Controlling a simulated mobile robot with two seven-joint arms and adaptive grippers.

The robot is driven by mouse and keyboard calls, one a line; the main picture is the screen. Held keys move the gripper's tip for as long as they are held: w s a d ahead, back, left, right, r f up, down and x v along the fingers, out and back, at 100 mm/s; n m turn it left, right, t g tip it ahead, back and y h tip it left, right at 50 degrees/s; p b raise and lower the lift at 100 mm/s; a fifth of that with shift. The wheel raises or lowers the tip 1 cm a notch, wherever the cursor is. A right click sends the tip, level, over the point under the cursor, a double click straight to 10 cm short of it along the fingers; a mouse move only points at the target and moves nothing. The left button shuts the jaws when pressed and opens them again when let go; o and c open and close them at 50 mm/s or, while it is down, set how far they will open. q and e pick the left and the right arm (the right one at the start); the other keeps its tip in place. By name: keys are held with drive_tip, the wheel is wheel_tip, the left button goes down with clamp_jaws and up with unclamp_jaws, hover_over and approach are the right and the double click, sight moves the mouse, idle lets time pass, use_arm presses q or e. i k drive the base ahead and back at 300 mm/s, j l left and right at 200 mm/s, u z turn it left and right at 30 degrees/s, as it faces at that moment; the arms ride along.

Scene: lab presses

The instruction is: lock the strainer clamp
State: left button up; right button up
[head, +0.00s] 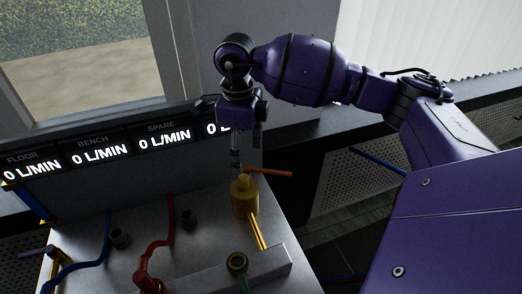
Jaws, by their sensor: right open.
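A yellow cylindrical fitting (244,197) stands upright at the back right of the grey bench, with yellow lines running forward from it. An orange lever (268,172) sticks out to the right from near its top. I cannot tell for sure which part is the strainer clamp. My right gripper (243,158) points down just above the fitting and is open. I cannot tell whether a fingertip touches the fitting's top. My left gripper is not in view.
A display panel (105,152) reading 0 L/MIN stands behind.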

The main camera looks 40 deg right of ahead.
sight(267, 172)
drive_tip(key=k+j, duration=0.15)
drive_tip(key=j, duration=0.25)
drive_tip(key=k+j, duration=0.15)
drive_tip(key=j, duration=0.25)
drive_tip(key=k+j, duration=0.15)
drive_tip(key=j, duration=0.25)
drive_tip(key=k+j, duration=0.15)
drive_tip(key=j, duration=0.2)
drive_tip(key=k+j, duration=0.15)
drive_tip(key=j, duration=0.25)
